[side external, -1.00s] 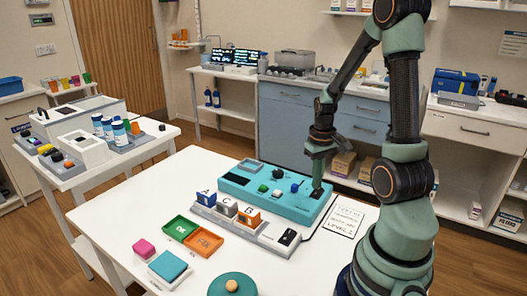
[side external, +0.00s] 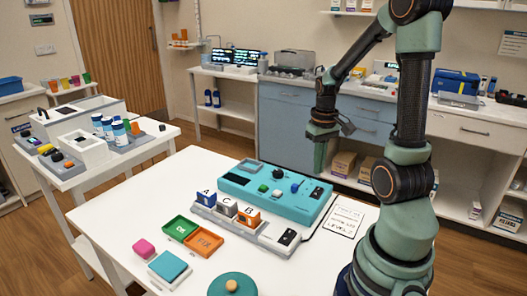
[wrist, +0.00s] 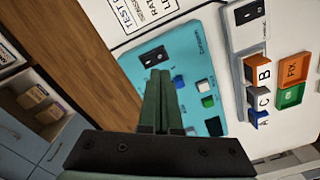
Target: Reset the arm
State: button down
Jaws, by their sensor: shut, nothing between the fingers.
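My gripper (side external: 319,155) is shut and empty. In the side external view it hangs in the air, its fingers pointing down, above and beyond the far right end of the teal control panel (side external: 240,184). In the wrist view the two green fingers of my gripper (wrist: 160,75) lie together over the panel's image, with nothing between them. The teal panel (wrist: 140,55) there shows a black switch plate, a blue knob, a white button and a green button. My arm stands at the right of the table.
On the white table (side external: 120,215) are a rack with blocks A, B and C (side external: 226,207), a green tray (side external: 181,229), an orange tray (side external: 206,242), a pink block (side external: 143,247), a teal-topped block (side external: 169,267) and a round green lid (side external: 232,284). A paper sheet (side external: 344,217) lies near my arm.

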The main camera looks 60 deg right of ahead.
jog(key=w+a+r+n+t, duration=0.2)
jog(key=a+r, duration=0.4)
jog(key=a, duration=0.5)
jog(key=w+a+r+n+t, duration=0.2)
jog(key=a+r, duration=0.4)
jog(key=a, duration=0.5)
jog(key=shift+w+a+r+n+t, duration=0.15)
jog(key=shift+w+r+n+t, duration=0.2)
jog(key=shift+n+t, duration=0.55)
